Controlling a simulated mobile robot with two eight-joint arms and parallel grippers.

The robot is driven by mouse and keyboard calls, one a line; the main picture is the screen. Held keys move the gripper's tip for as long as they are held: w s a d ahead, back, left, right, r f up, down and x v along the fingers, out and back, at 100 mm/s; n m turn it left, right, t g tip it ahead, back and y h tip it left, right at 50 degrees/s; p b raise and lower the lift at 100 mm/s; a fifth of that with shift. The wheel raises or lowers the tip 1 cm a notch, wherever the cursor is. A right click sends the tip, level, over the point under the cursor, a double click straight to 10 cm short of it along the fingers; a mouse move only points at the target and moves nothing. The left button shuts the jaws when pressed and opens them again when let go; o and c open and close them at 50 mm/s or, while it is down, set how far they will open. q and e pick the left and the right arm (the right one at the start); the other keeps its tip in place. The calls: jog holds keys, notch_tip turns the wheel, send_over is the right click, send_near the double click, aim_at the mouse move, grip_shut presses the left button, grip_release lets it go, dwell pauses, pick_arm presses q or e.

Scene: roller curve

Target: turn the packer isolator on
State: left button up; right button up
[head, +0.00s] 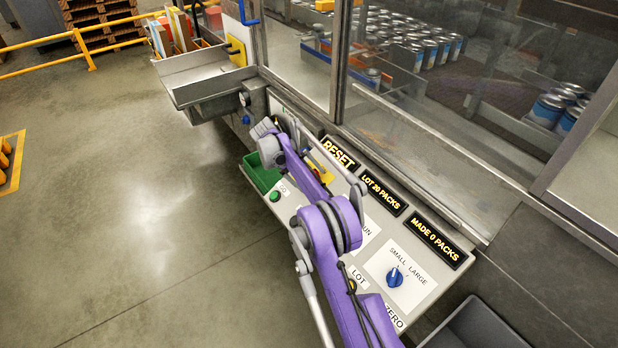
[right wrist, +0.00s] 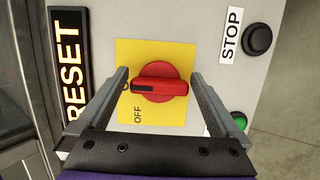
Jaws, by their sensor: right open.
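The packer isolator is a red rotary knob (right wrist: 174,72) on a yellow plate (right wrist: 140,55) in the right wrist view. Its handle lies level across the picture, with a dark mark at the left end. OFF is printed below that end; another label at the left is mostly hidden by a finger. My right gripper (right wrist: 160,78) is open, with one finger on each side of the knob; I cannot tell whether they touch it. In the head view a bit of the yellow plate (head: 322,173) shows behind my purple right arm. My left gripper is not in view.
A lit RESET sign (right wrist: 72,70) lies left of the plate, a black STOP button (right wrist: 258,40) right, and a green button (right wrist: 239,121) lower right. In the head view a blue SMALL/LARGE selector (head: 394,277) and a green bin (head: 260,174) show. Open floor lies left.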

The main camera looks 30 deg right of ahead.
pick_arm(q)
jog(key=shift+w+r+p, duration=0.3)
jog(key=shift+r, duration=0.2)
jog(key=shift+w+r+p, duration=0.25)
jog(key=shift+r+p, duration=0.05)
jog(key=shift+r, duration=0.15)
pick_arm(e)
jog(key=v, duration=1)
jog(key=shift+a+r, duration=0.1)
jog(key=shift+r, duration=0.05)
jog(key=s+a+r+t+y, duration=0.2)
jog(key=s+a+r, duration=0.25)
jog(key=s, duration=0.35)
jog(key=s+a+r+t+y, duration=0.1)
jog(key=s+a+r+t, duration=0.3)
jog(key=s, duration=0.5)
jog(key=s+a+f+t+y, duration=0.1)
jog(key=s+a+f, duration=0.1)
jog(key=s, duration=0.4)
jog(key=s+a+f+t+y, duration=0.1)
jog(key=s+a+f, duration=0.1)
jog(key=s, duration=0.5)
jog(key=s+a+f+y, duration=0.1)
jog(key=s+a+f, duration=0.1)
jog(key=s+f, duration=0.2)
jog(key=s, duration=0.2)
jog(key=shift+s+a+f+t, duration=0.35)
jog(key=shift+s+a+t, duration=0.05)
